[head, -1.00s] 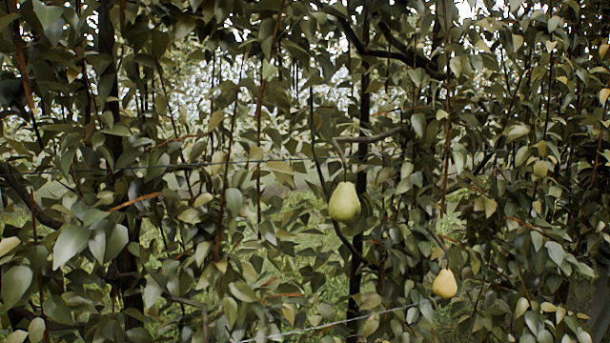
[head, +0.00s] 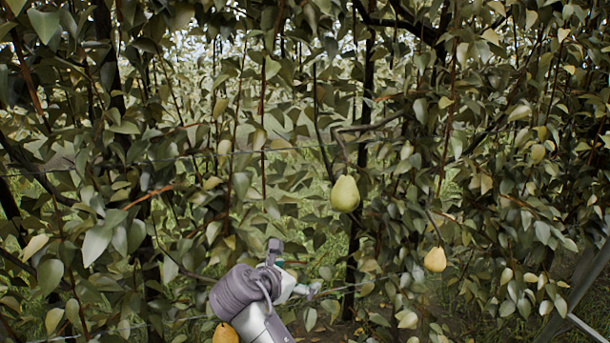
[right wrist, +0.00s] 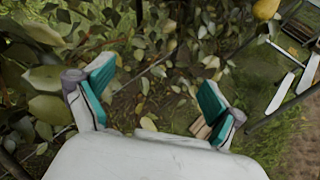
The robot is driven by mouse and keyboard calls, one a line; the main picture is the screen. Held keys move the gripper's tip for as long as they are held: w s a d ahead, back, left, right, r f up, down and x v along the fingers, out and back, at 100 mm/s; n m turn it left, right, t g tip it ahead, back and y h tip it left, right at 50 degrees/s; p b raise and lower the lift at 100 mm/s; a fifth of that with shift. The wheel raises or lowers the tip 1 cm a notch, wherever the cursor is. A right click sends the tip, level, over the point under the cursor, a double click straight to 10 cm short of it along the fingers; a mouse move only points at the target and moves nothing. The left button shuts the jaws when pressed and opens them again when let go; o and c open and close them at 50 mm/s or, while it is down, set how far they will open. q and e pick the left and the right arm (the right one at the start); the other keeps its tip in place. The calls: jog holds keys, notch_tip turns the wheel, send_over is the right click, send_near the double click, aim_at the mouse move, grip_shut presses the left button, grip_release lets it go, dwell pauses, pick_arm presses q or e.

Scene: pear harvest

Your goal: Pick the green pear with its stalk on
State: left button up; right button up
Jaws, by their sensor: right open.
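The green pear (head: 345,194) hangs upright from a dark branch near the middle of the head view, with a thin stem above it. My right gripper (head: 295,270) is below and to the left of it in the head view, apart from it. I cannot make out the green pear in that view. My left gripper is not in view.
A yellow pear (head: 435,260) hangs lower right; an orange-yellow pear (head: 225,334) is at the bottom edge beside my right arm. Dense leaves, dark branches and thin wires surround the green pear. A metal frame (head: 582,285) stands at the far right.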

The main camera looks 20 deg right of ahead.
notch_tip(320, 180, up, 14)
jog(key=s+h+p, duration=0.2)
jog(key=s, duration=0.1)
jog(key=p, duration=0.2)
send_near(340, 196)
jog(key=shift+n+g, duration=0.3)
jog(key=p+x, duration=0.1)
jog(key=x, duration=0.4)
jog(key=p+x, duration=0.2)
jog(key=x, duration=0.4)
jog(key=shift+w+r, duration=0.1)
jog(key=shift+w, duration=0.35)
jog(key=shift+w+d+f+p, duration=0.3)
jog(key=shift+d+p, duration=0.05)
jog(key=shift+d, duration=0.05)
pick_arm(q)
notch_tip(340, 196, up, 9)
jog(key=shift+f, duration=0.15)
pick_arm(e)
jog(key=shift+h, duration=0.3)
jog(key=shift+r, duration=0.1)
jog(key=c, duration=1.4)
jog(key=shift+o, duration=0.2)
jog(key=shift+s+a+n+g+y, duration=0.2)
jog(key=shift+s+n+g+y, duration=0.1)
jog(key=shift+s+g+y, duration=0.15)
